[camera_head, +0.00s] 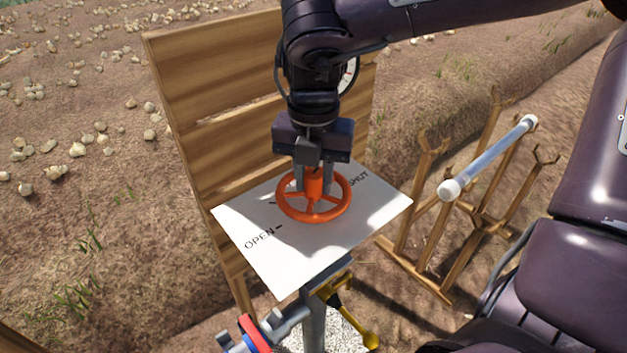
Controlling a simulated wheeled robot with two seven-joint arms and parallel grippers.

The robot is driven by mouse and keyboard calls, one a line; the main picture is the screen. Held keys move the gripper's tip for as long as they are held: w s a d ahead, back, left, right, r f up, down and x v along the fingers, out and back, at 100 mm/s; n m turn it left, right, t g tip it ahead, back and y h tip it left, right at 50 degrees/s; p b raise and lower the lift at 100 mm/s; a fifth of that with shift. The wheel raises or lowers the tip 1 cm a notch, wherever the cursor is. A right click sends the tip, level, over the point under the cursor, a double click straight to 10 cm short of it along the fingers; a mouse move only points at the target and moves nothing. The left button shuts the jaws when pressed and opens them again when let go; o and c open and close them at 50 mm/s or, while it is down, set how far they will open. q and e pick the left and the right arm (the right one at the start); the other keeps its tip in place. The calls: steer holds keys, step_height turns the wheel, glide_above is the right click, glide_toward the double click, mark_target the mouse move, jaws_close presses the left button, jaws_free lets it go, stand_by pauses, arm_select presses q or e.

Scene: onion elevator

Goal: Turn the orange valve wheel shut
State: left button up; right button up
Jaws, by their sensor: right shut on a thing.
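The orange valve wheel (314,215) lies flat above a white plate (290,255) in the middle of the view. The plate is marked OPEN at its left front and SHUT at its right back. My right gripper (314,182) points down from above, its two fingers on either side of the wheel's orange hub, and it is shut on the wheel. The far part of the rim is partly hidden by the fingers. My left gripper is not in view.
A slatted wooden panel (215,125) stands behind the plate. A wooden rack (450,240) with a grey-white pipe (490,160) across it stands to the right. Below the plate are a grey post (314,325), a yellow lever (355,318) and a red-blue fitting (252,335). Onions lie on the soil at left.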

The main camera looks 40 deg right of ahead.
steer(key=m+b, duration=0.1)
steer(key=m, duration=0.2)
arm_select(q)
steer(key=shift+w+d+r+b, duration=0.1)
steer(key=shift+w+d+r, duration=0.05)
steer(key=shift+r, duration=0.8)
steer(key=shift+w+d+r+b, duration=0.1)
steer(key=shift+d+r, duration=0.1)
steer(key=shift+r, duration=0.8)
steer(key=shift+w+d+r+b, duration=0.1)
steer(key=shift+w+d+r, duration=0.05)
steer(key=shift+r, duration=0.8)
arm_select(e)
steer(key=shift+m, duration=1)
steer(key=o, duration=1)
